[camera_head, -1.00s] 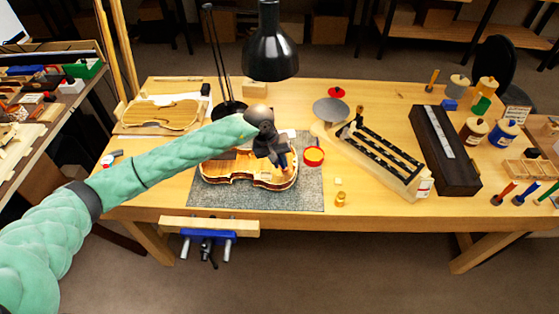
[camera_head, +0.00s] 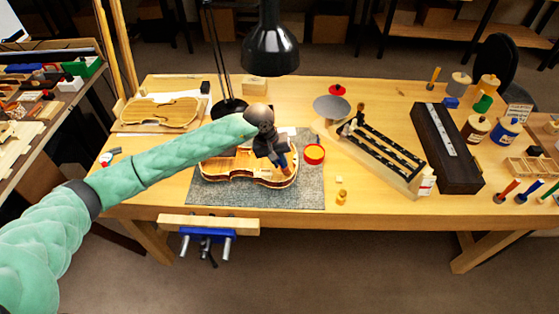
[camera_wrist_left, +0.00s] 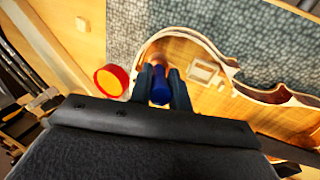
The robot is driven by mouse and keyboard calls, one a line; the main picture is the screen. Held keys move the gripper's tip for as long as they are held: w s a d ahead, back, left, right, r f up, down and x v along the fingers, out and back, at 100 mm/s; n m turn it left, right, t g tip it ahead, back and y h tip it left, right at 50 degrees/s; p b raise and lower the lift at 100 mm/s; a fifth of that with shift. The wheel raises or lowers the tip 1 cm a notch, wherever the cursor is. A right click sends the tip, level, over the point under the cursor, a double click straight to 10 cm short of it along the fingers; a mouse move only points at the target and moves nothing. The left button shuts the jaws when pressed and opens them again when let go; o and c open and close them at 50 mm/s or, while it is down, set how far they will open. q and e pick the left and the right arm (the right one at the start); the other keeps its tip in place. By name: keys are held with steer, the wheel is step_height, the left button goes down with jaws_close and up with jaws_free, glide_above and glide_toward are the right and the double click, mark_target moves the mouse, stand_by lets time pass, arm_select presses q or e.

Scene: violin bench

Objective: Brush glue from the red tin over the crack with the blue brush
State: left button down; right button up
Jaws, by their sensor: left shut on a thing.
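My left gripper (camera_head: 282,164) reaches over the right end of the open violin body (camera_head: 225,182), which lies on a grey mat (camera_head: 312,196). In the left wrist view the gripper (camera_wrist_left: 161,80) is shut on the blue brush (camera_wrist_left: 160,90), held between its fingers over the violin's inside. The brush's lower end shows brownish and its tip is not clear. The red tin (camera_head: 314,154) stands open just right of the violin, with yellowish glue inside; it also shows in the left wrist view (camera_wrist_left: 111,81). I cannot make out the crack. My right gripper is not in view.
A black lamp (camera_head: 270,45) hangs over the bench behind my left arm. A small brass piece (camera_head: 341,196) stands near the front edge.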

arm_select(q)
steer(key=shift+f, duration=0.15)
steer(key=shift+a, duration=0.1)
steer(key=shift+a+b, duration=0.45)
steer(key=shift+b, duration=0.15)
steer(key=shift+a+b, duration=0.9)
steer(key=shift+a, duration=0.55)
steer(key=shift+b, duration=0.9)
steer(key=shift+d+b, duration=1.3)
steer(key=shift+d, duration=0.7)
steer(key=shift+r, duration=0.2)
